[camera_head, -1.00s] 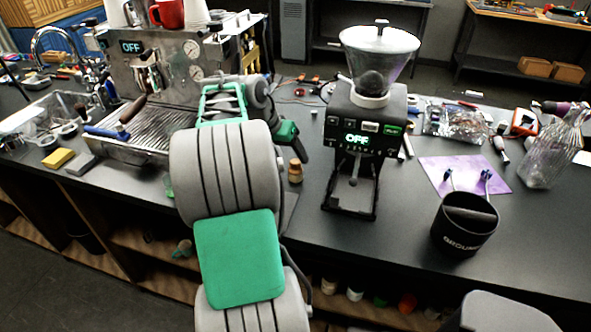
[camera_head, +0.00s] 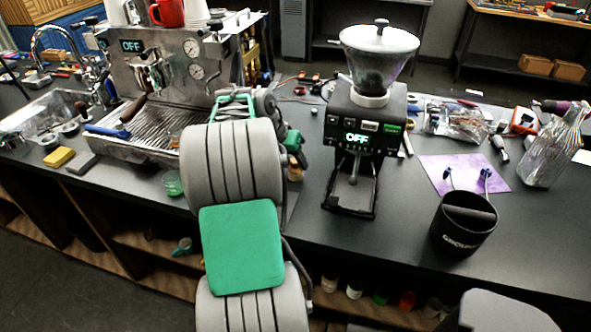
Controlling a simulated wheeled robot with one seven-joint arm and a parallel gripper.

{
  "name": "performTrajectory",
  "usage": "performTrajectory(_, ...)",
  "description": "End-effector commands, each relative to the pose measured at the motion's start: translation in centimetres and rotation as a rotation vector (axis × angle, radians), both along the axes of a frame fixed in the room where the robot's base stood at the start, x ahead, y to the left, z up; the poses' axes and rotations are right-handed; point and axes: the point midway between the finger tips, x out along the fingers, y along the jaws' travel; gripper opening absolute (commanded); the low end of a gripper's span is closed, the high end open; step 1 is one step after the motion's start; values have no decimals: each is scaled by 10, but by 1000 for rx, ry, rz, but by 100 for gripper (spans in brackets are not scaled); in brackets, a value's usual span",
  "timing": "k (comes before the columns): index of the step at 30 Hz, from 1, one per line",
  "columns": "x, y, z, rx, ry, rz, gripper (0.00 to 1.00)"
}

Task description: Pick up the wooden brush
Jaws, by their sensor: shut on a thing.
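I cannot make out the wooden brush for sure, and my own arm hides part of the counter. A small tan, wood-coloured piece (camera_head: 295,171) stands on the counter left of the grinder, partly covered by my arm; it is too small to name. My arm rises from the bottom and reaches over the counter in front of the espresso machine (camera_head: 138,72). The fingers of my gripper are hidden behind the arm, and so is anything between them.
The grinder (camera_head: 363,142) stands right of my arm, with a black knock bin (camera_head: 464,222) and a purple mat (camera_head: 492,176) beyond. A green glass (camera_head: 173,184) stands close to the arm's left. Yellow and grey sponges lie at far left. The counter between grinder and bin is mostly clear.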

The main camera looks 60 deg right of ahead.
Motion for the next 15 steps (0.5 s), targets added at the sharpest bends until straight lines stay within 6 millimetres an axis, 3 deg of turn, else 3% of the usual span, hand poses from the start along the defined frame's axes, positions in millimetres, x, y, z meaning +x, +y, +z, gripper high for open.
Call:
performTrajectory(8, 0, 0, -1, 1, 1, 0, 0)
performTrajectory(15, 0, 0, 0, 1, 1, 0, 0)
